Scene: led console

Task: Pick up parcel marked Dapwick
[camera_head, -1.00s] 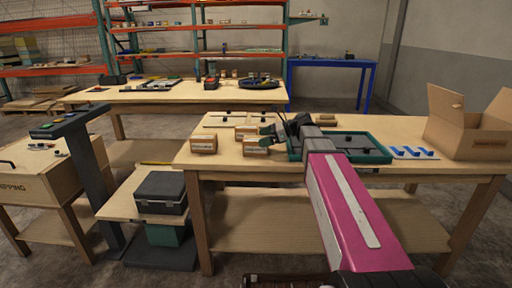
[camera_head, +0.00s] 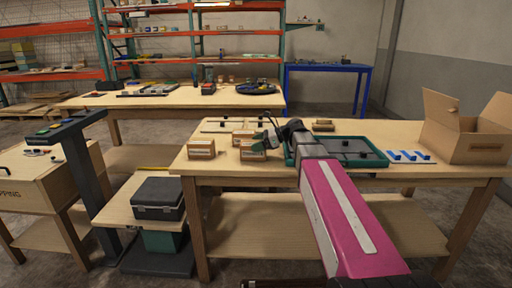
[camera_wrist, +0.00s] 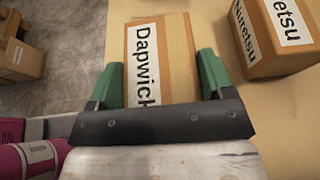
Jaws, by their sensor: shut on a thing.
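The parcel marked Dapwick (camera_wrist: 160,50) is a brown carton with a white label, between the green fingers of my gripper (camera_wrist: 160,85) in the wrist view. My gripper is shut on it, a finger on each side. In the head view this parcel (camera_head: 252,151) is at the front left of the middle table, with my gripper (camera_head: 266,140) at its right end. I cannot see clear space under it. A parcel whose label ends in "uretsu" (camera_wrist: 268,40) stands beside it, apart from the fingers.
Another parcel (camera_head: 201,149) stands to the left on the same table (camera_head: 225,168). A green-rimmed tray (camera_head: 375,161), blue pieces (camera_head: 408,155) and an open carton (camera_head: 465,145) are to the right. A dark case (camera_head: 159,196) sits on a low stand at left.

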